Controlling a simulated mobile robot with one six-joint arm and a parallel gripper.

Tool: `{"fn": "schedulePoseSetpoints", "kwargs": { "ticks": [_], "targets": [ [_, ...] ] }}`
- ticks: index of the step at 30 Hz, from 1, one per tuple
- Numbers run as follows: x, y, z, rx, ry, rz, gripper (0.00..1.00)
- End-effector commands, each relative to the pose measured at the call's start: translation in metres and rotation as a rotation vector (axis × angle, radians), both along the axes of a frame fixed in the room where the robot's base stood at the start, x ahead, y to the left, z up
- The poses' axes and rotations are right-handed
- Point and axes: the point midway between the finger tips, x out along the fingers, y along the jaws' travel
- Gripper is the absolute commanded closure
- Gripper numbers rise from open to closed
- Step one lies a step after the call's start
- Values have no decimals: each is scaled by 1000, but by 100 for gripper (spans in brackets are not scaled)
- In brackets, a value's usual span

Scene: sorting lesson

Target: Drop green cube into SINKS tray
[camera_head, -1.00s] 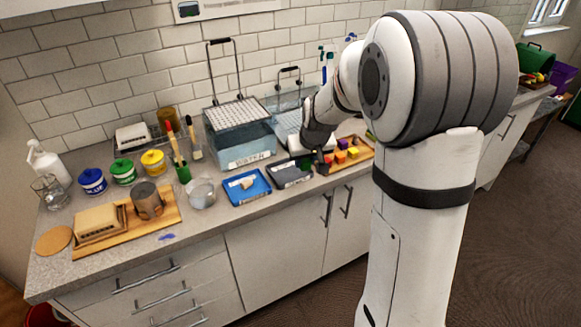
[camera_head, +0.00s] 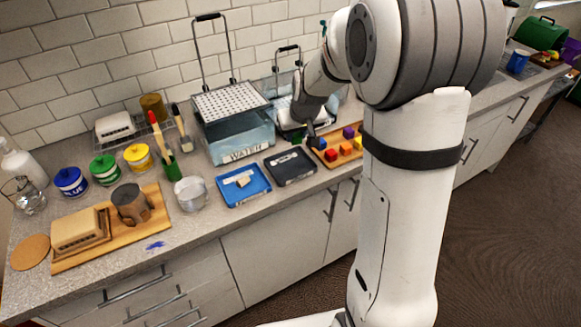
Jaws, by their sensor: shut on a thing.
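My gripper (camera_head: 309,137) hangs over the back right of the dark grey tray (camera_head: 291,180), near the left end of the wooden tray of cubes. It is shut on the green cube (camera_head: 297,139), which shows only as a small dark green patch at the fingertips. The dark tray looks empty and has a white label too small to read; I take it as the SINKS tray. The blue tray (camera_head: 244,196) to its left holds a small pale block.
The wooden tray (camera_head: 339,163) holds several coloured cubes. A clear water tank (camera_head: 238,147) with a raised perforated rack stands behind the trays. My arm hides the counter's right part.

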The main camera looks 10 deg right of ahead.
Motion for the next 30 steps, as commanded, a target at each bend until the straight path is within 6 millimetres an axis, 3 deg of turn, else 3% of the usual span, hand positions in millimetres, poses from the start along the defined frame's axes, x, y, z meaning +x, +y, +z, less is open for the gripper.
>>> {"fn": "schedulePoseSetpoints", "kwargs": {
  "ticks": [1, 6, 16, 17, 26, 30],
  "targets": [
    [0, -1, -11, 0, 1, -1, 95],
    [0, -2, -28, 0, 1, -3, 95],
    [0, -2, -31, -1, 0, -4, 95],
    [0, -2, -31, 0, 0, -4, 73],
    [0, -3, -31, 0, 0, -4, 48],
    [0, -3, -31, 0, 0, -5, 48]
  ]
}}
